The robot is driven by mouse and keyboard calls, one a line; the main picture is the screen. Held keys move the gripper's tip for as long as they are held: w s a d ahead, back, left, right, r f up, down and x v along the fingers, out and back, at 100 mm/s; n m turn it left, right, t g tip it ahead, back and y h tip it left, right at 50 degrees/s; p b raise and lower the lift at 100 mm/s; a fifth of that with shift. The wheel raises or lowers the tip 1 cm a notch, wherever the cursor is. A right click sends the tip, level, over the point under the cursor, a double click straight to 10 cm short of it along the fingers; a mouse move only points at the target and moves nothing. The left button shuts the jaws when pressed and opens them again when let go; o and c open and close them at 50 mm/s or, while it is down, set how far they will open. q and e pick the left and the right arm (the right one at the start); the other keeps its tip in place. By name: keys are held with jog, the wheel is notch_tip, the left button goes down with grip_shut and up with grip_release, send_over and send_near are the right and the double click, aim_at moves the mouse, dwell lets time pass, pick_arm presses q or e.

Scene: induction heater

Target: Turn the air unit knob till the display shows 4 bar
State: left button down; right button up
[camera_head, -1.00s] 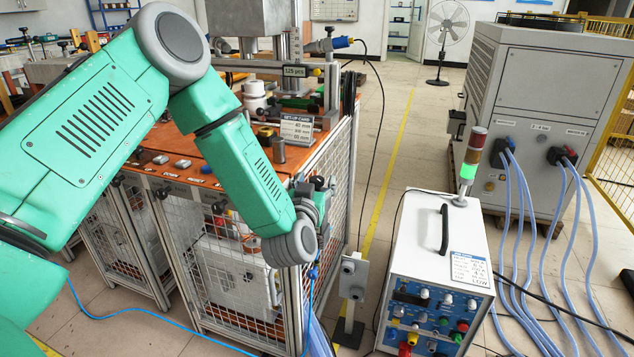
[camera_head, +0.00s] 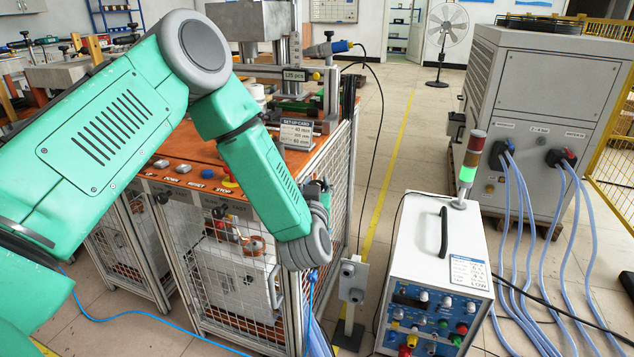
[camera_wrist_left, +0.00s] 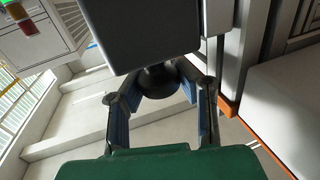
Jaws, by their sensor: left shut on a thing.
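In the left wrist view, the air unit (camera_wrist_left: 145,38) is a dark grey box close in front of my left gripper (camera_wrist_left: 160,90). A round black knob (camera_wrist_left: 158,77) sticks out from its underside. The two blue-padded fingers sit on either side of the knob, shut on it. In the head view, my left arm's green forearm and grey wrist (camera_head: 305,242) are at the cage's right front corner. They hide most of the gripper and air unit there. The display cannot be read in either view. My right gripper is not in view.
The mesh-sided machine (camera_head: 235,255) with an orange top stands beside my left arm. A white power unit (camera_head: 435,240) with a lit signal tower stands to the right. A small grey post box (camera_head: 351,280) stands between them. Blue hoses (camera_head: 525,240) hang from the large cabinet.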

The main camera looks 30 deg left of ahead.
pick_arm(q)
jog(key=shift+y, duration=0.3)
jog(key=c, duration=1.1)
grip_release()
jog(key=shift+c, duration=0.2)
jog(key=v, duration=1.2)
